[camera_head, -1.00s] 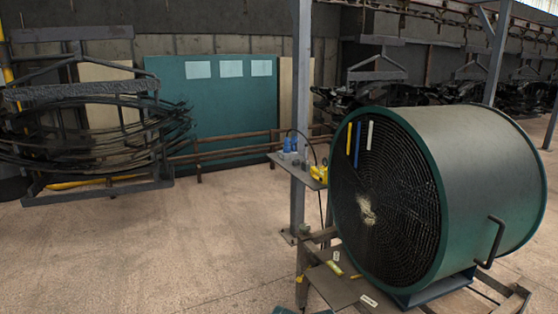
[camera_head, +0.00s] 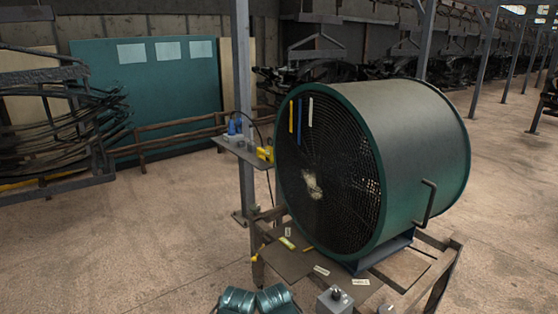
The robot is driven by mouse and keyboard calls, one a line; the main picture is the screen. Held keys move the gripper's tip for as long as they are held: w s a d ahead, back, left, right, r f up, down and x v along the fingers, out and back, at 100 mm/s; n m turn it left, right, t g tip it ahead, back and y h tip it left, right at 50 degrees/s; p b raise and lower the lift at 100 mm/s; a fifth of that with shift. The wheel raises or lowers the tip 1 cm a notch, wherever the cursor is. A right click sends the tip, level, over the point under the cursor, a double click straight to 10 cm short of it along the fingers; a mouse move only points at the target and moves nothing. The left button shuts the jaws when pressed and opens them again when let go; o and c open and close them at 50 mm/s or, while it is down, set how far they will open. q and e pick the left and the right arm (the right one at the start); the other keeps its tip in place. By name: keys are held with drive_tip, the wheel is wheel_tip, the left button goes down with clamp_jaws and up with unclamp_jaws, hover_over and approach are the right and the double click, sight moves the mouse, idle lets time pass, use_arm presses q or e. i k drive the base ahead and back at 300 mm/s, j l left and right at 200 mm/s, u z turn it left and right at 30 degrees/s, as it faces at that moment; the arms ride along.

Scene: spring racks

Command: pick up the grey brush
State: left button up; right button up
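I cannot make out a grey brush in the head view. Small items lie on the wooden stand below the fan, including a yellow-green piece (camera_head: 287,243) and pale label-like pieces (camera_head: 321,270), but none is clearly a brush. A grey box with a dark knob (camera_head: 335,301) shows at the bottom edge, partly cut off. Neither of my grippers can be made out in this view.
A large green drum fan (camera_head: 405,150) stands on a wooden stand (camera_head: 440,285). A small shelf (camera_head: 240,150) on a grey post (camera_head: 245,90) holds blue and yellow items. Two teal ribbed shapes (camera_head: 236,300) are at the bottom edge. Open floor (camera_head: 120,250) lies left.

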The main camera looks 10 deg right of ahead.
sight(250, 126)
drive_tip(key=i+j+u, duration=0.4)
drive_tip(key=i, duration=0.45)
drive_tip(key=i+u, duration=0.4)
drive_tip(key=i, duration=0.45)
drive_tip(key=i+z, duration=0.15)
drive_tip(key=i, duration=0.55)
drive_tip(key=i+j+z, duration=0.15)
drive_tip(key=i, duration=0.5)
drive_tip(key=i+j+z, duration=0.15)
drive_tip(key=i+z, duration=0.2)
drive_tip(key=z, duration=0.15)
drive_tip(key=i+j+z, duration=0.25)
drive_tip(key=z, duration=0.2)
drive_tip(key=i+j+z, duration=0.3)
drive_tip(key=z, duration=0.2)
drive_tip(key=i+j+z, duration=0.15)
drive_tip(key=j+z, duration=0.3)
drive_tip(key=i+j+z, duration=0.1)
drive_tip(key=j+z, duration=0.85)
drive_tip(key=j, duration=0.15)
